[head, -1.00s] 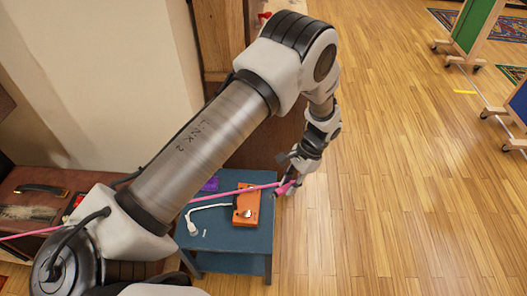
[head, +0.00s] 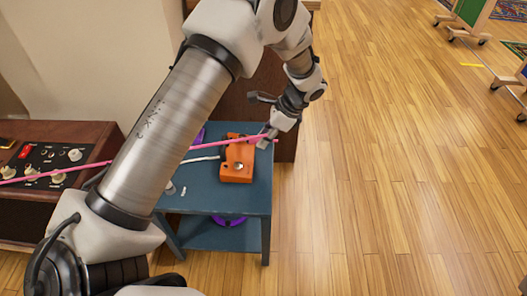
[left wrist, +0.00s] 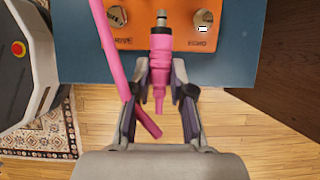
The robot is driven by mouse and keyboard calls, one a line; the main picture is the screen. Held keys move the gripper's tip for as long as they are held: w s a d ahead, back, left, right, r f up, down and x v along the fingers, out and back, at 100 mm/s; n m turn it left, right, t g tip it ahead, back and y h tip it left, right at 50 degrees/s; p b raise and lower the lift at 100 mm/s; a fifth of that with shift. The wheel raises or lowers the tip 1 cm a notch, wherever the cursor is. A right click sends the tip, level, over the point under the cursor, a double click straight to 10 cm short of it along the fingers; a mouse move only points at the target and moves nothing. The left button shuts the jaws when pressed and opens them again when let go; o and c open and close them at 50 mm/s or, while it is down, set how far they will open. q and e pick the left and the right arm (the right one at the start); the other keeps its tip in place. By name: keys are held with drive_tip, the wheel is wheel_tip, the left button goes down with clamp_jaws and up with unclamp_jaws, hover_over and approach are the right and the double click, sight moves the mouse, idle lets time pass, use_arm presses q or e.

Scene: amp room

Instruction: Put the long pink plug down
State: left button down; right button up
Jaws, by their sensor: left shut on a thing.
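The long pink plug (left wrist: 160,60) is held between the fingers of my left gripper (left wrist: 161,78) in the left wrist view. Its metal tip points at the orange pedal (left wrist: 185,38), between two knobs; I cannot tell whether it touches. In the head view my left gripper (head: 268,137) is at the right edge of the blue table (head: 215,203), beside the orange pedal (head: 236,162). The pink cable (head: 90,165) runs left from there, passing behind my arm. The plug itself is mostly hidden in the head view. My right gripper is not in view.
A brown amplifier (head: 60,152) with knobs and a red switch stands at the left. A white-grey cable (head: 200,158) lies by the pedal, with a small white piece on the table. A purple object (head: 228,221) sits on the lower shelf. Open wood floor lies right.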

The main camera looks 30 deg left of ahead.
use_arm(q)
wheel_tip(320, 180, down, 4)
drive_tip(key=shift+s+r+b, duration=0.1)
drive_tip(key=shift+b, duration=0.6)
drive_tip(key=shift+f, duration=0.35)
drive_tip(key=shift+r, duration=0.15)
drive_tip(key=shift+f, duration=0.45)
drive_tip(key=c, duration=1)
unclamp_jaws()
